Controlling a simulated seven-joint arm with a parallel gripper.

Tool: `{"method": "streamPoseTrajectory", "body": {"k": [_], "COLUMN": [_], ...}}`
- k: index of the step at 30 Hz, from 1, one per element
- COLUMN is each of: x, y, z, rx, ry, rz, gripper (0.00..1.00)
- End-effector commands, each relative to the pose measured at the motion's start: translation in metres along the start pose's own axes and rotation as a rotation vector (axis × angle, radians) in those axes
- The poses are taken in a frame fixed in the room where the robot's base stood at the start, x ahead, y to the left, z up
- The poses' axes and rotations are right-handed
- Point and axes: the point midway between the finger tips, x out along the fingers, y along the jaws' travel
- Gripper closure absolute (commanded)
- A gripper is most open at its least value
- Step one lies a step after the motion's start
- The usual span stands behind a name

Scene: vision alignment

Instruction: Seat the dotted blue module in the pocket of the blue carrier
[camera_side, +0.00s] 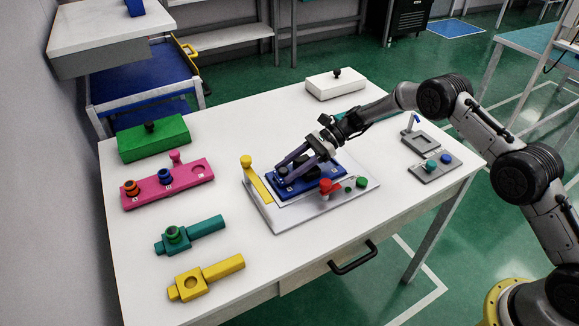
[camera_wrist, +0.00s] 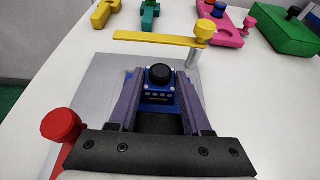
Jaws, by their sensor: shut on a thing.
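The dotted blue module (camera_wrist: 160,97), with light dots on its face and a round black knob on top, sits between the purple fingers of my gripper (camera_wrist: 160,75). In the side view my gripper (camera_side: 289,167) is low over the blue carrier (camera_side: 311,186), its fingers shut on the module. The carrier lies on a light grey plate (camera_side: 280,216). The pocket is hidden by the fingers and module, so I cannot tell whether the module is seated or just above it.
A yellow arm on a post (camera_side: 256,180) stands at the plate's left, a red knob (camera_side: 325,187) at its front. Pink (camera_side: 190,181), green (camera_side: 155,140), teal (camera_side: 205,228) and yellow (camera_side: 222,271) fixtures stand left. A white block (camera_side: 335,87) is behind; grey fixtures (camera_side: 432,175) stand right.

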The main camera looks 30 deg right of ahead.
Motion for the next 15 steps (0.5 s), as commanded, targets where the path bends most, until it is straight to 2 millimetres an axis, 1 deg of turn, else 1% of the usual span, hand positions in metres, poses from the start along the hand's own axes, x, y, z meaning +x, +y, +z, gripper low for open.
{"method": "streamPoseTrajectory", "body": {"k": [15], "x": [0.0046], "y": [-0.0001], "z": [-0.0111], "rx": [0.0], "ry": [0.0], "rz": [-0.001], "gripper": [1.0]}}
